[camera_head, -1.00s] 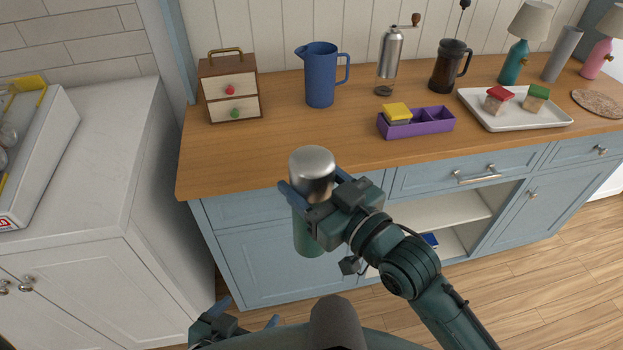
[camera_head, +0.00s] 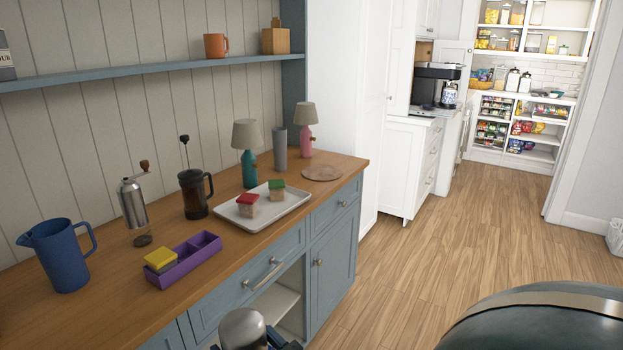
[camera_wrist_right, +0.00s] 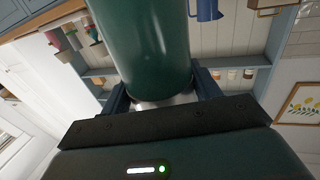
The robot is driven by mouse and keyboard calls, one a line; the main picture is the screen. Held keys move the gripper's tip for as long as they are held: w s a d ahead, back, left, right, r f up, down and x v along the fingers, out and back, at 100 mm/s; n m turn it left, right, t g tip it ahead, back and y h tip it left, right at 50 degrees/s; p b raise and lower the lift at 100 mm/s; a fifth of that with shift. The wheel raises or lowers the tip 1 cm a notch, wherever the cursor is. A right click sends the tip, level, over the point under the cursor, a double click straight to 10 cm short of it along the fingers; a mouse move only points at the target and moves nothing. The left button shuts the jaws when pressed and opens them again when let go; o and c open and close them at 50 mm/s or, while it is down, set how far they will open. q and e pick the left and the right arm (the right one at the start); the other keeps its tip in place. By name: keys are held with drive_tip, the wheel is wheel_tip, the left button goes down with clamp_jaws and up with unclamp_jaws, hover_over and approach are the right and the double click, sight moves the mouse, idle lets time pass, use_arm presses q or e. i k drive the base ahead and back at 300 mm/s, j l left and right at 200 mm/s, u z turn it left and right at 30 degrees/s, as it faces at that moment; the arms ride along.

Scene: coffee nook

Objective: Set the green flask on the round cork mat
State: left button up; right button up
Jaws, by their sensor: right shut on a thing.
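The green flask (camera_wrist_right: 150,45) fills the upper middle of the right wrist view, between the two fingers of my right gripper (camera_wrist_right: 163,95). In the head view only the flask's silver cap (camera_head: 243,328) shows, at the bottom edge in front of the counter; its green body is out of the picture. A dark part of my right gripper (camera_head: 283,343) shows beside the cap. The round cork mat (camera_head: 322,173) lies flat and bare near the counter's right end, well apart from the flask. My left gripper is in neither current view.
On the wooden counter (camera_head: 100,315), a white tray (camera_head: 262,222) with two blocks lies left of the mat. A pink lamp (camera_head: 306,135), grey cylinder (camera_head: 279,150) and teal lamp (camera_head: 248,165) stand behind. A purple box (camera_head: 183,268), French press (camera_head: 194,195), grinder (camera_head: 133,205) and blue jug (camera_head: 60,258) stand farther left.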

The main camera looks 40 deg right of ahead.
sight(322, 173)
drive_tip(key=i+l, duration=0.1)
drive_tip(key=l, duration=0.55)
drive_tip(key=i+l+u, duration=0.15)
drive_tip(key=l, duration=1.15)
drive_tip(key=i+l+u, duration=0.15)
drive_tip(key=l, duration=0.5)
